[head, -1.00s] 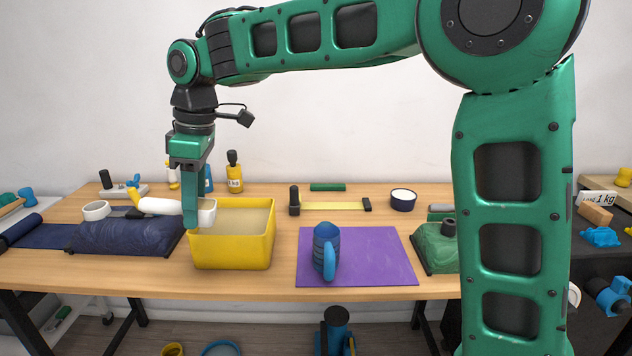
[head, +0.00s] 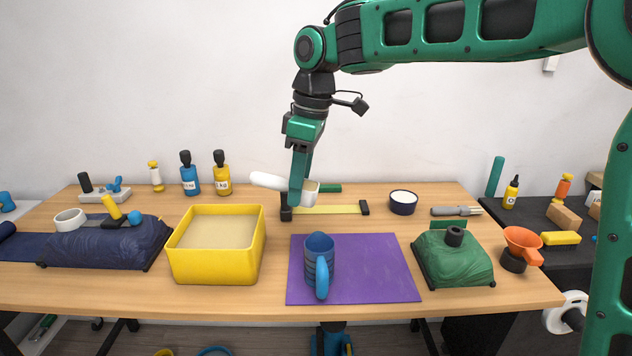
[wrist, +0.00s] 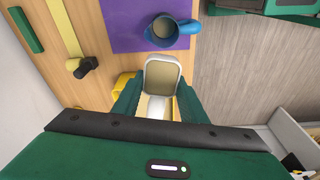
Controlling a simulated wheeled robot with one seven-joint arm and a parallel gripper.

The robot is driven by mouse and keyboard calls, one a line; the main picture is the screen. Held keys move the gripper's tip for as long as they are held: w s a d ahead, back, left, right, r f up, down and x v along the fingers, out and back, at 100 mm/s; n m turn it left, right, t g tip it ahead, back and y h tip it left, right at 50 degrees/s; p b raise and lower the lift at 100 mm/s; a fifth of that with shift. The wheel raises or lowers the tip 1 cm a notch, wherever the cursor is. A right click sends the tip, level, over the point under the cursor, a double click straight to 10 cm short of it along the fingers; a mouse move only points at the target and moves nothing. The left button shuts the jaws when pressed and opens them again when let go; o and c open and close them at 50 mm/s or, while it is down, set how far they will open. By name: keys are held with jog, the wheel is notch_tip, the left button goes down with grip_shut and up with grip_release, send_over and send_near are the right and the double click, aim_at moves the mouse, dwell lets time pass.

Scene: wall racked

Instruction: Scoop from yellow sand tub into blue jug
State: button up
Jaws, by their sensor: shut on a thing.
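My gripper (head: 300,198) is shut on a white scoop (head: 268,181), high above the table, right of the yellow tub and, in the head view, just above and left of the jug. In the wrist view the scoop (wrist: 163,76) sits between the fingers (wrist: 158,103), and its bowl holds tan sand. The yellow tub (head: 215,268) holds pale sand with a fairly level top. The blue jug (head: 319,262) stands upright on a purple mat (head: 380,270), handle toward the head camera. In the wrist view the jug (wrist: 185,28) shows a tan surface inside.
A black-ended yellow strip (head: 335,209) lies behind the mat. A dark bowl (head: 403,201) stands at the back right, a green bag (head: 455,265) right of the mat, a navy bag (head: 105,245) left of the tub. Bottles (head: 221,178) stand at the back.

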aim_at(306, 241)
jog(key=shift+w+d, duration=0.1)
jog(key=shift+d, duration=0.05)
jog(key=shift+f, duration=0.15)
jog(key=shift+d+f+y, duration=0.15)
jog(key=shift+f+y, duration=0.25)
jog(key=shift+f, duration=0.45)
notch_tip(306, 241, down, 6)
jog(key=t+y, duration=0.1)
jog(key=y, duration=0.2)
jog(key=shift+s+f, duration=0.2)
jog(key=shift+f, duration=0.1)
dwell(0.4)
jog(key=shift+d, duration=0.1)
jog(key=shift+w+d+r+y, duration=0.1)
jog(key=shift+d+y, duration=0.15)
jog(key=shift+y, duration=0.65)
jog(key=shift+r+t+y, duration=0.35)
jog(key=shift+t+y, duration=0.05)
jog(key=shift+y, duration=0.4)
